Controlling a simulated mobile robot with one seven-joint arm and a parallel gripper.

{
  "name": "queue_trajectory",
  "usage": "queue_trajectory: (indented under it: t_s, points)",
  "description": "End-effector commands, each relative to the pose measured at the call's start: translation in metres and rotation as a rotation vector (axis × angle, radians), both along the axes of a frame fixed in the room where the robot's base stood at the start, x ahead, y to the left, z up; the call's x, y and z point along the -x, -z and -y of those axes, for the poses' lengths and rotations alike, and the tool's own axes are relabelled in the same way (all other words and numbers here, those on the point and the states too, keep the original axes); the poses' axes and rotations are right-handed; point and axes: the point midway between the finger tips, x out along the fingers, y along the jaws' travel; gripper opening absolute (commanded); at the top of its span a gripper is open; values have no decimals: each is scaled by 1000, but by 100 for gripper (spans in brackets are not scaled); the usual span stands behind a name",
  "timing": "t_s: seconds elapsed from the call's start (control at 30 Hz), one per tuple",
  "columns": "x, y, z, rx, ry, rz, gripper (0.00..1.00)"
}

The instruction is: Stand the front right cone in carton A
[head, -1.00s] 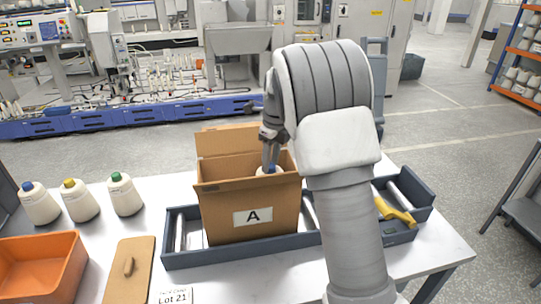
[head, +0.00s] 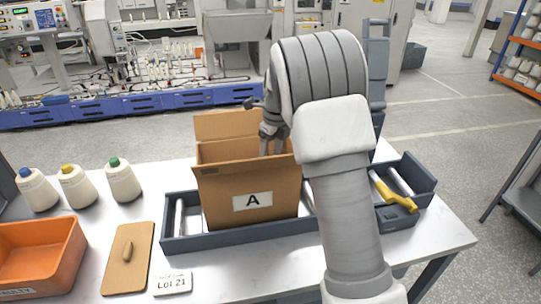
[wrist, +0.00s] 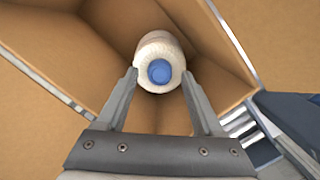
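Carton A (head: 252,212) is an open brown box with its back flap up, standing in the dark tray. A cream cone (wrist: 150,45) with a blue top is inside it in the wrist view, blue end toward the camera. It looks upright, though its base is hidden. In the head view the carton's front wall hides it. My gripper (head: 270,154) reaches into the carton mouth. In the wrist view my gripper (wrist: 160,75) has its fingers apart, one on each side of the cone's top, and appears open.
Three cones with blue (head: 36,190), yellow (head: 77,187) and green (head: 122,180) tops stand at the left. An orange bin (head: 40,258), a wooden board (head: 128,260) and a Lot 21 card (head: 173,283) lie in front.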

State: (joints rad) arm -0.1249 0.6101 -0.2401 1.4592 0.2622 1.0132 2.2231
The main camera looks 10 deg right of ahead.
Motion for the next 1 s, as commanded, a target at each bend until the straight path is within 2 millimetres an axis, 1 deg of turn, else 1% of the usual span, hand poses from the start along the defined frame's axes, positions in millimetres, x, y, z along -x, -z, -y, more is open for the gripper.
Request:
queue_trajectory:
  t_s: [0.3, 0.37, 0.47, 0.57, 0.8, 1.0]
  points:
    - [1, 1, 0, 1, 0, -2, 75]
    - [1, -2, 0, 0, 0, -1, 75]
    - [1, -13, 1, 0, -1, 1, 75]
    - [3, -32, 2, 0, -1, 3, 75]
    - [8, -92, 7, 0, -1, 4, 75]
    - [12, -137, 11, 0, 0, 4, 75]
